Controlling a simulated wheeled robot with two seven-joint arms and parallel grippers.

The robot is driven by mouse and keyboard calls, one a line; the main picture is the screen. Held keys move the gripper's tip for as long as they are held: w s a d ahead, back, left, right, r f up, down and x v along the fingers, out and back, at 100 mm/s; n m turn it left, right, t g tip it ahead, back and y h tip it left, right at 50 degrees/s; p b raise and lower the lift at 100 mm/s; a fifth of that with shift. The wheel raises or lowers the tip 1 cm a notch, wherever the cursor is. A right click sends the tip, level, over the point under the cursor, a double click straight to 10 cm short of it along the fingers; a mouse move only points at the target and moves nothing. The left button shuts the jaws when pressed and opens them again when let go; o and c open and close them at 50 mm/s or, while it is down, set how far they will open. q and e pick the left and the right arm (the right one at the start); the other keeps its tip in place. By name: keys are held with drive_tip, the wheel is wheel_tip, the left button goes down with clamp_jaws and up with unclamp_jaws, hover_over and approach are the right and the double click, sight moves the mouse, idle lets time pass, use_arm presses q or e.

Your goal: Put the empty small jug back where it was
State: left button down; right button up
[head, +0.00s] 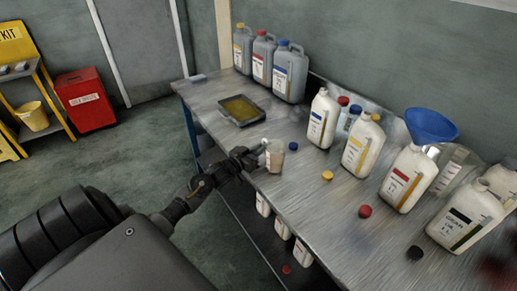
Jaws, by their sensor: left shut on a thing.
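The small jug (275,158) is a small clear container with a pale label, at the near left edge of the metal bench (222,105). My left gripper (257,157) reaches in from the left and is shut on its left side. The jug looks upright. I cannot tell whether its base touches the bench top. Its inside is too small to read. My right gripper is not in view.
White bottles (361,148) line the bench; one carries a blue funnel (430,125). A larger clear jug (455,168) stands behind. A dark tray (241,110) and grey canisters (290,72) are farther back. Loose caps (327,176) lie near the front edge.

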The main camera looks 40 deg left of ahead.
use_arm(q)
drive_tip(key=shift+f, duration=0.2)
drive_tip(key=c, duration=1.5)
unclamp_jaws()
drive_tip(key=shift+r, duration=0.1)
drive_tip(key=shift+r, duration=0.2)
drive_tip(key=s, duration=0.8)
drive_tip(key=s+a+b, duration=0.1)
drive_tip(key=s, duration=0.3)
drive_tip(key=shift+a, duration=0.1)
drive_tip(key=shift+f, duration=0.15)
